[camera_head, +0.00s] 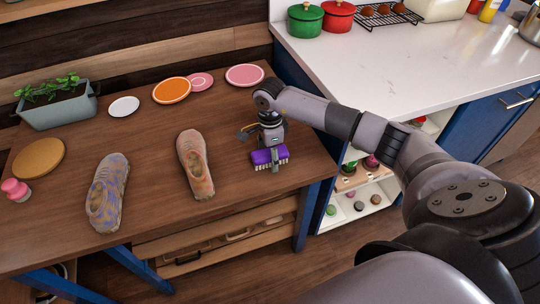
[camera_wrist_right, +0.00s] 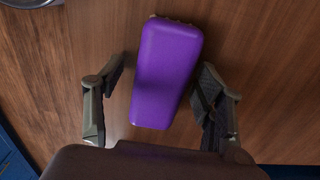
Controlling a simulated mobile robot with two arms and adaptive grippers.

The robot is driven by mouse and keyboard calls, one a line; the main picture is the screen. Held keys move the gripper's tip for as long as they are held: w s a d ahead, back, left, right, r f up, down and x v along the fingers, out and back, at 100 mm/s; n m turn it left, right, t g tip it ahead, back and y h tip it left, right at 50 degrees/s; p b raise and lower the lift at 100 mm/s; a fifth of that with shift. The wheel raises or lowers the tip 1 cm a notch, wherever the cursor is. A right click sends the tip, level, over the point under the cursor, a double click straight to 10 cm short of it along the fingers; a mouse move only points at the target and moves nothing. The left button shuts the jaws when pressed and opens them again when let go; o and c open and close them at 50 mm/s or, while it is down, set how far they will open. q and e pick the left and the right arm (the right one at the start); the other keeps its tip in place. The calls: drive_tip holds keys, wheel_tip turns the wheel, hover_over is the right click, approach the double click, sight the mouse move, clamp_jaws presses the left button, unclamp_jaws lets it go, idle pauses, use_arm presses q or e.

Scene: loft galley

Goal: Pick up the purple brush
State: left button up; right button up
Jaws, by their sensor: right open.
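The purple brush (camera_head: 262,157) lies on the wooden table near its right end, with pale bristles showing along its front edge. My right gripper (camera_head: 270,140) is over the brush in the head view and hides part of it. In the right wrist view the brush (camera_wrist_right: 165,75) is a smooth purple block between the two fingers of the right gripper (camera_wrist_right: 160,115). The fingers are spread, with wood visible between each finger and the brush. My left gripper is in neither view.
Two worn shoes (camera_head: 107,192) (camera_head: 195,165) lie left of the brush. Several plates, including an orange one (camera_head: 172,91), line the table's back. A planter (camera_head: 57,108) stands at the back left. A white counter (camera_head: 400,60) with green and red pots adjoins on the right.

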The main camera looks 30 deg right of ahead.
drive_tip(key=shift+c, duration=0.5)
drive_tip(key=c, duration=1.2)
drive_tip(key=shift+r, duration=0.1)
wheel_tip(320, 180, up, 20)
drive_tip(key=b, duration=0.1)
drive_tip(key=shift+b, duration=0.35)
drive_tip(key=o, duration=0.7)
drive_tip(key=c, duration=0.5)
